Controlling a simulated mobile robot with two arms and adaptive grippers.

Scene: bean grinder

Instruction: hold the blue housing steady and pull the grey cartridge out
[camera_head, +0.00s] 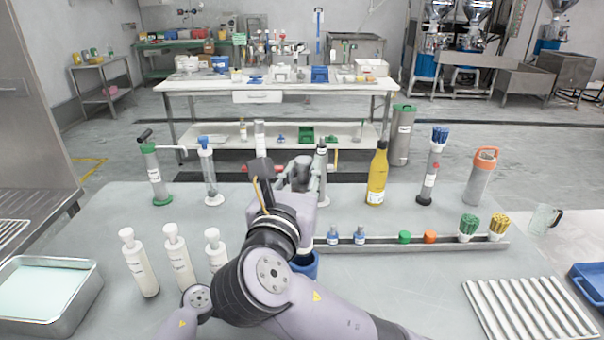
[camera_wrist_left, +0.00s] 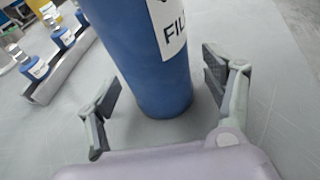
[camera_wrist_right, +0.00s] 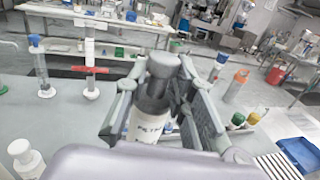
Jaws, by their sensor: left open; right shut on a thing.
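The blue housing (camera_head: 308,266) shows only in part in the head view, behind my right arm. In the left wrist view the blue housing (camera_wrist_left: 150,65) is a thick blue cylinder with a white label, its foot on the table. My left gripper (camera_wrist_left: 160,100) is open, with one finger on each side of the housing and gaps between. My right gripper (camera_head: 298,176) is shut on the grey cartridge (camera_wrist_right: 151,98), which has a dark knobbed top and white label in the right wrist view. The cartridge's lower end is hidden, so I cannot tell whether it is inside the housing.
A rail (camera_head: 400,243) with small blue, green and orange parts runs to the right. White bottles (camera_head: 180,260) stand at left. A yellow bottle (camera_head: 377,178) and several tall tools stand along the back. A ribbed tray (camera_head: 530,310) lies at front right.

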